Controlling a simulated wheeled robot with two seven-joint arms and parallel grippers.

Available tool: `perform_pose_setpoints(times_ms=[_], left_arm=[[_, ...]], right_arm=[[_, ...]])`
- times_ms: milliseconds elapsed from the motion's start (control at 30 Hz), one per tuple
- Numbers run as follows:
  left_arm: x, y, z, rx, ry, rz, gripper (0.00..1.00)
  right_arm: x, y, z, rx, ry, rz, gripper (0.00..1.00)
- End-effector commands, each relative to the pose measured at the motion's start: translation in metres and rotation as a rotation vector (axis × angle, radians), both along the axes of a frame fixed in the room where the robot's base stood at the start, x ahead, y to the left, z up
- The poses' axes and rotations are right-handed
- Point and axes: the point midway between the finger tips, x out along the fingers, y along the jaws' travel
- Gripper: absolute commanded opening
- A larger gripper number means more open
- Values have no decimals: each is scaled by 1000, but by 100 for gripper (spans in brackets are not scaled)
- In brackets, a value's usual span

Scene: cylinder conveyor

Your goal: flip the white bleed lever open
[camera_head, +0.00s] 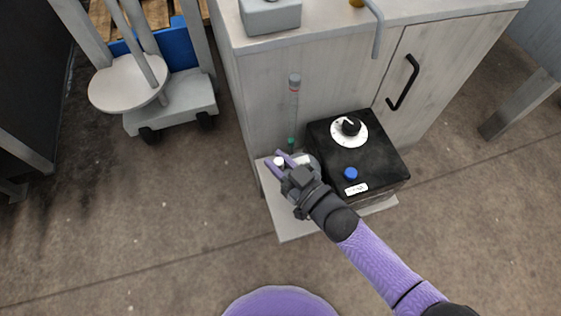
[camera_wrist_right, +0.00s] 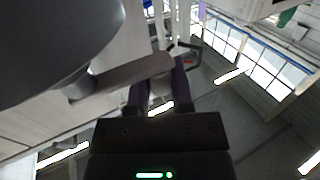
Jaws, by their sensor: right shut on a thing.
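The white bleed lever (camera_head: 279,161) shows as a small white tip between the fingers of my right gripper (camera_head: 279,163), low in front of the cabinet, left of the black box. In the right wrist view the lever (camera_wrist_right: 122,76) looks like a pale bar running in from the left to the purple fingers of the gripper (camera_wrist_right: 160,85). The right gripper is shut on the lever near its end. The gripper and wrist hide much of what the lever is fixed to. My left gripper is in neither view.
A black box (camera_head: 385,158) with a dial (camera_head: 350,131) and a blue button (camera_head: 351,173) stands right of my right wrist. A clear upright tube (camera_head: 293,110) rises just behind the gripper. A cabinet (camera_head: 330,60) stands behind; a cart (camera_head: 170,110) is at the left.

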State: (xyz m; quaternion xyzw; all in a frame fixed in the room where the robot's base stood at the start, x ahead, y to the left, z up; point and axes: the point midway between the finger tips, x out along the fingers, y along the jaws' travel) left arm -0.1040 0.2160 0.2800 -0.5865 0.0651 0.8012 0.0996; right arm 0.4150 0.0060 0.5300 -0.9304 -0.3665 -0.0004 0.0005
Motion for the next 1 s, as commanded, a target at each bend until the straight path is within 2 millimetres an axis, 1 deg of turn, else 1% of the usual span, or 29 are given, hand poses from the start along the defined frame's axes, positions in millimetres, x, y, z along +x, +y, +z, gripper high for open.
perform_pose_setpoints(times_ms=[100, 333, 367, 400, 467, 500, 533, 767, 833, 933, 1000], left_arm=[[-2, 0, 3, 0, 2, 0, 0], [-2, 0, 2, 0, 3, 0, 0], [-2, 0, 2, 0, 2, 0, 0], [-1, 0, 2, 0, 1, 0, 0], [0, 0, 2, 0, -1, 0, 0], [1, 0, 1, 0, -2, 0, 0], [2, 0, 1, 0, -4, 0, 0], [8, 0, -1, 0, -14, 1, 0], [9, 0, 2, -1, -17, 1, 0], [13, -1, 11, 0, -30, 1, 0], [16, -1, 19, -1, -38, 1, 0]], right_arm=[[3, 1, 1, 1, 1, -58, 0], [3, 1, 0, -1, 0, -60, 0], [3, 1, 0, -1, 0, -60, 29], [3, 1, 0, -1, 0, -60, 37], [3, 1, 0, -1, 0, -60, 50], [3, 1, 0, -1, 0, -60, 59], [3, 1, 0, -1, 0, -60, 62], [3, 1, 0, -1, 0, -59, 62], [0, -2, 1, -2, 1, -59, 62], [-15, -14, 4, -4, 0, -59, 62], [-29, -26, 6, -5, 0, -60, 62]])
